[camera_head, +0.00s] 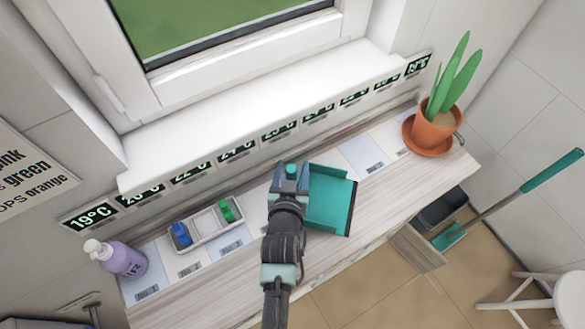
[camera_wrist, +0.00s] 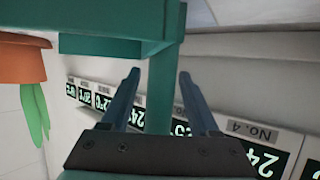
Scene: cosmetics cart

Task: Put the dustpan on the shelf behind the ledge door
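The teal dustpan (camera_head: 330,203) lies on the ledge (camera_head: 375,188), right beside my gripper (camera_head: 290,172) in the head view. In the wrist view the dustpan's teal handle (camera_wrist: 161,95) runs between the two fingers of my gripper (camera_wrist: 160,75). The fingers are apart, with a gap on each side of the handle. The dustpan's wider teal part (camera_wrist: 100,20) fills the upper left there. A wooden panel (camera_head: 416,250), which looks like a door standing open, shows below the ledge's right end. The shelf behind it is not clearly visible.
A potted plant (camera_head: 436,132) stands at the ledge's right end. A tray (camera_head: 207,228) with blue and green items and a purple bottle (camera_head: 124,260) are at left. Below right are a dark bin (camera_head: 442,208), a teal-handled broom (camera_head: 500,204) and a white stool (camera_head: 545,292).

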